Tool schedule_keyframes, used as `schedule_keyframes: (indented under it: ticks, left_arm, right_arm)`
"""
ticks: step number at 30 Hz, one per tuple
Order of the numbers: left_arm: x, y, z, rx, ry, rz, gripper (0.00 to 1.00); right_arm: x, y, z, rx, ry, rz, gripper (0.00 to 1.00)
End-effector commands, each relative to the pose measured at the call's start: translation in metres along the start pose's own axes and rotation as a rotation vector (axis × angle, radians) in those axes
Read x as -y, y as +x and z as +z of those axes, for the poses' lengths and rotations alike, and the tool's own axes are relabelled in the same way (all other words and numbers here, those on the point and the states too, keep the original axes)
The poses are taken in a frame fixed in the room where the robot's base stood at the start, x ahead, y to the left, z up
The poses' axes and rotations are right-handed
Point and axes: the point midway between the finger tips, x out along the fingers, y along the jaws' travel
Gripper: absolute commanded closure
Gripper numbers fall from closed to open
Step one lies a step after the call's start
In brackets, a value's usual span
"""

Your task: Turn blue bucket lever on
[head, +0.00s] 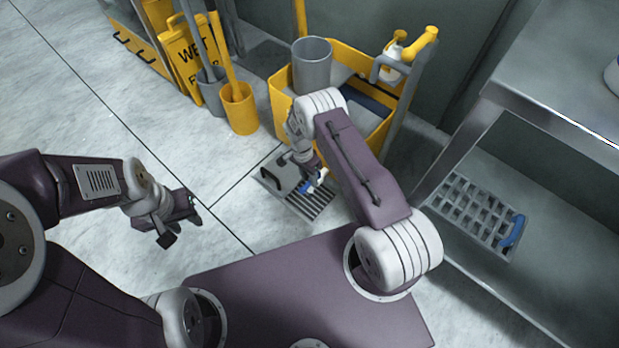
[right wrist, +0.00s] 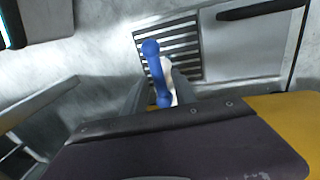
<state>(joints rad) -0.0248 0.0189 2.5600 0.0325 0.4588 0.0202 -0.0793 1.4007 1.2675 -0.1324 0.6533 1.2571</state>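A blue lever (right wrist: 153,66) with a white part beside it stands over the slatted metal grate (right wrist: 180,45) in the right wrist view. In the head view the blue lever (head: 306,187) shows small beside the slatted grate (head: 312,204). My right gripper (right wrist: 154,80) is at the lever, with one finger on each side of it. I cannot tell whether the fingers press on it. In the head view my right arm partly hides this spot. My left gripper (head: 181,231) is open and empty above the floor. No blue bucket is visible.
A yellow cart (head: 345,75) holding a grey bucket (head: 312,66) stands behind my right arm. A yellow pot (head: 238,107) and a yellow wet-floor sign (head: 183,60) are at the back left. A metal shelf unit on the right holds a grey rack (head: 477,209) with a blue handle.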

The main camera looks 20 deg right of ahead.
Motion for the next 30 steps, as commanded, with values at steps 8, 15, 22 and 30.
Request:
schedule_keyframes:
  ticks: [8,15,22,30]
  left_arm:
    - [0.0,0.0,0.0,0.0,0.0,0.0,0.64]
    - [0.0,-0.017,-0.002,0.0,0.0,0.0,0.64]
    - [-0.001,-0.051,-0.005,0.0,0.0,0.0,0.64]
    - [-0.001,-0.057,-0.006,0.0,0.0,0.0,0.64]
  right_arm:
    - [-0.001,0.0,0.0,0.0,-0.003,0.002,0.61]
    - [-0.002,-0.023,0.0,0.0,-0.004,0.002,0.61]
    - [-0.002,-0.076,0.0,-0.001,-0.003,0.0,0.61]
    - [0.0,-0.091,0.0,0.0,-0.002,0.002,0.61]
